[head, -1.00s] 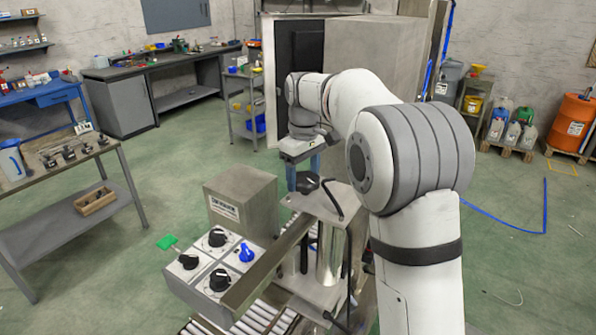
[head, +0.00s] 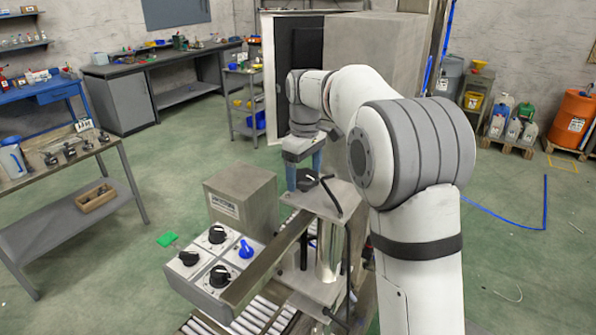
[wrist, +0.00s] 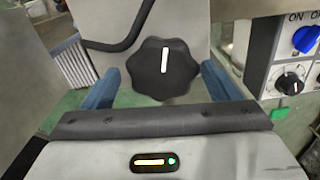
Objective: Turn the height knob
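The height knob, as I take it, is a black lobed knob (head: 309,184) with a white pointer line, on top of the metal machine head. In the wrist view the knob (wrist: 163,70) lies between my two blue fingers, its white line pointing nearly straight up in the picture. My gripper (head: 304,178) is open and points down at the knob. In the wrist view my gripper (wrist: 160,75) has one finger on each side of the knob. A gap shows on the left; on the right I cannot tell whether finger and knob touch.
A control panel (head: 203,276) with several black knobs and a blue knob (head: 246,249) stands left of the machine head. A grey box (head: 241,199) stands behind it. A black bent lever (head: 333,196) rises right beside the height knob. A roller conveyor (head: 262,313) runs below.

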